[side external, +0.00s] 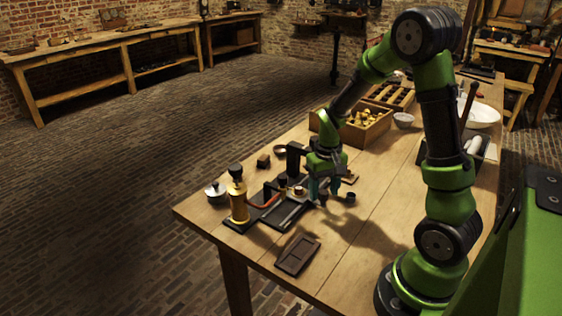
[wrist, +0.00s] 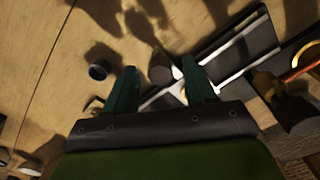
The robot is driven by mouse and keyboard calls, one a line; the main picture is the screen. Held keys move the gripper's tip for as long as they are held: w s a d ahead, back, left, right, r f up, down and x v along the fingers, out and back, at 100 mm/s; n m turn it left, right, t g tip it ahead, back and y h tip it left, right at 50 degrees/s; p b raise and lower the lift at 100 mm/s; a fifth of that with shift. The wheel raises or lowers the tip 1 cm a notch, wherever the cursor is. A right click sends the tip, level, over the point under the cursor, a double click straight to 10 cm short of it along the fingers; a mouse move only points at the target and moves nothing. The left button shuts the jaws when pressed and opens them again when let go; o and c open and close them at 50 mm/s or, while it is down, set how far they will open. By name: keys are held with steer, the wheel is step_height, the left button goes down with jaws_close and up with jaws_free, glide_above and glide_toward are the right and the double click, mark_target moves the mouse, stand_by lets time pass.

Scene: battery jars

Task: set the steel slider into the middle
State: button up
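My gripper (side external: 324,190) is low over the table, beside the right end of a dark base with pale metal rails (side external: 290,213). In the wrist view its two teal fingers (wrist: 159,67) are apart. A small dark round piece (wrist: 161,66) shows between the fingertips, with no clear contact on either finger. The pale rails (wrist: 235,48) run to the right of the fingers, and a bright metal patch lies by the right finger. I cannot tell for sure which part is the steel slider; the fingers hide part of this area.
A brass-coloured jar (side external: 238,200) and a lidded metal pot (side external: 216,193) stand at the left. A small dark cup (side external: 350,197) is right of the fingers. A dark tray (side external: 298,254) lies in front. A wooden box (side external: 352,130) stands behind. The table's right front is bare.

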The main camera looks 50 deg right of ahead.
step_height(320, 180, up, 17)
stand_by(0.6)
steer(key=s+a+r+n+t+y, duration=0.1)
steer(key=s+a+t, duration=0.2)
steer(key=a, duration=0.6)
steer(key=s+a+r+n+t+y, duration=0.1)
steer(key=s+a+t, duration=0.2)
steer(key=a, duration=0.5)
steer(key=shift+s+a+r+n+t, duration=0.3)
steer(key=shift+a+n+t, duration=0.1)
steer(key=shift+t, duration=0.2)
